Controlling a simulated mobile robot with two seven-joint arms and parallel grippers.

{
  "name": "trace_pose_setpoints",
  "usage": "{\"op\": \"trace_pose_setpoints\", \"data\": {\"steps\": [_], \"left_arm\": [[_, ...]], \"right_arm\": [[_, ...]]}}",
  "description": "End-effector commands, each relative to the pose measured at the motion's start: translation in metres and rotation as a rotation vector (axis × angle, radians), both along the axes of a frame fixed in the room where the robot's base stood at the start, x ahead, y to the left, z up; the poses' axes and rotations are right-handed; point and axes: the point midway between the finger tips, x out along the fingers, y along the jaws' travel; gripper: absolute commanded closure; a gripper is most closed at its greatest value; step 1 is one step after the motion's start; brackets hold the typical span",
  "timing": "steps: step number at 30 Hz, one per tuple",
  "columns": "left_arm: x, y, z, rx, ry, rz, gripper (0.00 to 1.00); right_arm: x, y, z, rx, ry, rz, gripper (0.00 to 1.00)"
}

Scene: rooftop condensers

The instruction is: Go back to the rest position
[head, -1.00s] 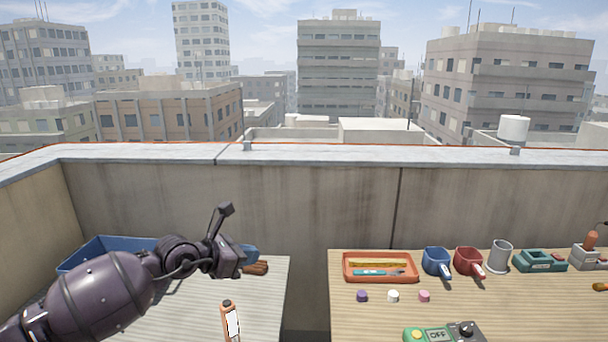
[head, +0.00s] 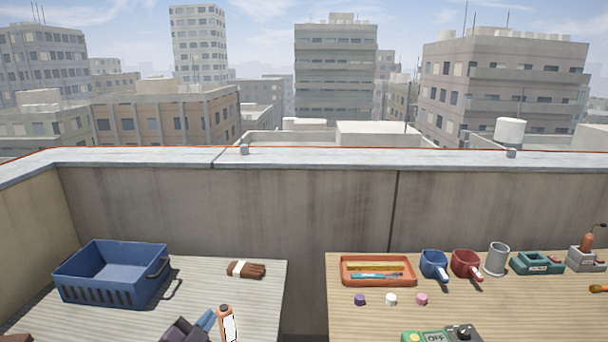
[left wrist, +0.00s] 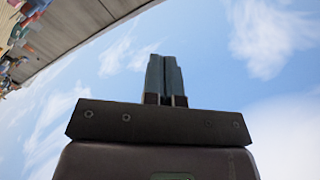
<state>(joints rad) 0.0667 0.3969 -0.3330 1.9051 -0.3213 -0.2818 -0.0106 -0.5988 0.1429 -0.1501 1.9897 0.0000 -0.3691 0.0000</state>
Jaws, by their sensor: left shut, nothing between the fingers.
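My left gripper (head: 206,320) is at the bottom edge of the head view, above the left table (head: 270,300) and just left of an orange device with a white face (head: 228,327). I cannot tell whether it touches the device. In the left wrist view its two blue-grey fingers (left wrist: 165,75) are pressed together with nothing between them, and sky lies beyond them. Most of my left arm is out of the head view. My right gripper is not in view.
On the left table stand an empty blue crate (head: 110,270) and brown gloves (head: 246,269). A concrete parapet (head: 300,210) runs behind.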

Motion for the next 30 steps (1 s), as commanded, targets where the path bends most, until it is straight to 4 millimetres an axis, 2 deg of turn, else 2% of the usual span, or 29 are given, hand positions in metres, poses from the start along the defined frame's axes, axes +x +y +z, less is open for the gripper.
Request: {"op": "trace_pose_setpoints", "data": {"steps": [1,6,12,18,21,24,30], "left_arm": [[-0.016,0.008,-0.020,-0.081,0.076,0.033,1.00],[-0.069,0.033,-0.079,-0.310,0.289,0.141,1.00],[-0.143,0.059,-0.136,-0.477,0.450,0.274,1.00],[-0.213,0.077,-0.182,-0.518,0.564,0.398,1.00],[-0.237,0.078,-0.195,-0.525,0.604,0.427,1.00],[-0.249,0.080,-0.202,-0.522,0.625,0.441,1.00],[-0.253,0.081,-0.204,-0.520,0.632,0.444,1.00]], "right_arm": [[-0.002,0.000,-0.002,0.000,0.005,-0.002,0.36],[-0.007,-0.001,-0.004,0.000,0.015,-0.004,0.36],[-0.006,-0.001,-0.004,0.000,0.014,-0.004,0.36],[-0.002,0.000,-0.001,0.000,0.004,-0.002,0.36],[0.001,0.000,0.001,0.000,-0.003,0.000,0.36],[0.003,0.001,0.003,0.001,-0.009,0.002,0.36],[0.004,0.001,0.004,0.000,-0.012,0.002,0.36]]}}
